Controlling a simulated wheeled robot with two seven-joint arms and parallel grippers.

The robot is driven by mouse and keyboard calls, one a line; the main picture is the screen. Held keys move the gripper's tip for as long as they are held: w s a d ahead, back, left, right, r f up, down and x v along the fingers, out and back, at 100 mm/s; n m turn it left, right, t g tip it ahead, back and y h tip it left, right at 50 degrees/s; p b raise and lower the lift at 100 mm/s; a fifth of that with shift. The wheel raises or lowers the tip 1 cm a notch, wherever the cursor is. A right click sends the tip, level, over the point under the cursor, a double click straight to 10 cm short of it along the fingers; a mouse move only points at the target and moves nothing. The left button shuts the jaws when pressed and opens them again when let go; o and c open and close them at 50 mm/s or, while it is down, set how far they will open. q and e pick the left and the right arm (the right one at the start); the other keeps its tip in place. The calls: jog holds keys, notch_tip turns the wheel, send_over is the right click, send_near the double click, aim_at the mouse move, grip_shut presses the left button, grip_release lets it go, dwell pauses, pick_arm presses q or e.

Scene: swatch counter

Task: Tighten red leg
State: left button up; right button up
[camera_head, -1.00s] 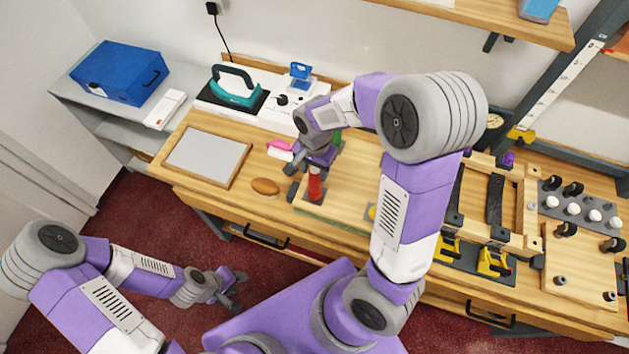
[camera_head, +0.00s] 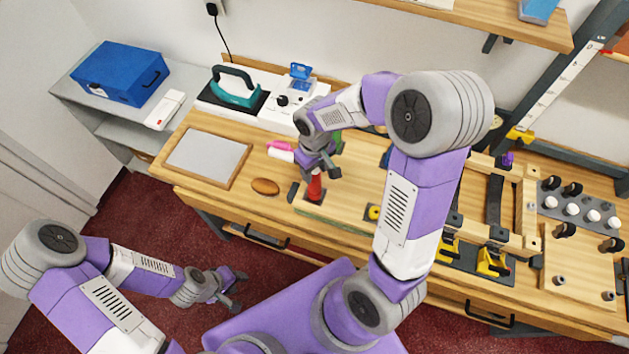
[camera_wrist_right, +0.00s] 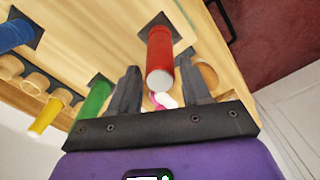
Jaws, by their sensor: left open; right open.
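The red leg (camera_head: 315,186) stands upright on its dark square plate on the wooden board on the bench. In the right wrist view the red leg (camera_wrist_right: 160,58) shows with its pale end facing the camera. My right gripper (camera_head: 317,171) is open just above the leg; in the wrist view its two fingers (camera_wrist_right: 160,92) are on either side of the leg's pale end, with gaps and no clear contact. My left gripper (camera_head: 236,291) is open and empty, low over the red floor, away from the bench.
A green leg (camera_wrist_right: 93,104), a blue leg (camera_wrist_right: 14,35) and a yellow leg (camera_wrist_right: 46,117) stand near the red one. A brown oval object (camera_head: 265,187) and a framed grey panel (camera_head: 207,157) lie to the left. A teal iron (camera_head: 236,88) stands behind.

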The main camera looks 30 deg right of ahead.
jog(key=n+p, duration=0.1)
jog(key=n, duration=0.5)
jog(key=shift+r+p, duration=0.1)
jog(key=shift+p, duration=0.2)
jog(key=n+p, duration=0.1)
jog(key=n, duration=0.4)
jog(key=shift+p, duration=0.35)
jog(key=c, duration=0.8)
jog(key=m+b, duration=0.2)
jog(key=m, duration=0.1)
jog(key=shift+f, duration=0.3)
jog(key=m+b, duration=0.1)
jog(key=m, duration=0.1)
jog(key=shift+m, duration=0.4)
jog(key=m+b, duration=0.2)
jog(key=m, duration=0.2)
jog(key=m+b, duration=0.1)
jog(key=m, duration=0.3)
jog(key=shift+r+m, duration=0.15)
jog(key=shift+m, duration=0.25)
